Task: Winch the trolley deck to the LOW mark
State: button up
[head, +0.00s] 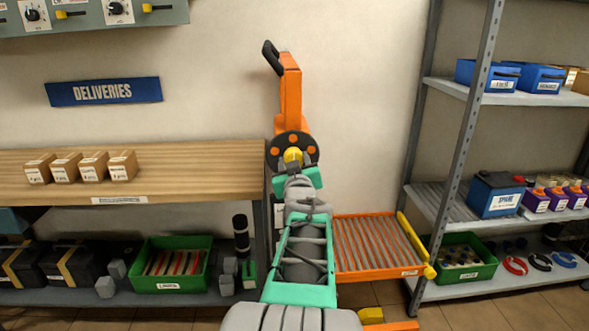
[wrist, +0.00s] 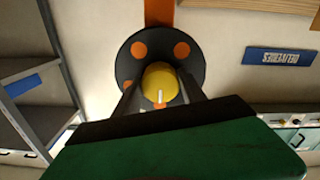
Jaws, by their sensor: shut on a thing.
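The orange trolley (head: 290,95) stands against the wall, between the bench and the shelving. Its dark round winch wheel with orange spots (head: 274,153) has a yellow knob (head: 292,155). My gripper (head: 293,163) is shut on this knob. In the wrist view the yellow knob (wrist: 160,85) sits between the two dark fingers of my gripper (wrist: 160,94), in front of the wheel (wrist: 130,62). The trolley deck (head: 376,246) is an orange frame with grey rollers, low down at right of my arm, with a yellow bar on its right side. The LOW mark cannot be made out; my arm hides part of the mast.
A wooden bench (head: 190,165) at left carries several small boxes (head: 122,165) under a DELIVERIES sign (head: 103,91). Grey shelving (head: 430,207) at right holds a SPARE battery (head: 497,196) and blue bins. A green bin (head: 466,240) sits close to the deck's right side.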

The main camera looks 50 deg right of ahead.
jog(key=o, duration=1.4)
jog(key=v, duration=0.8)
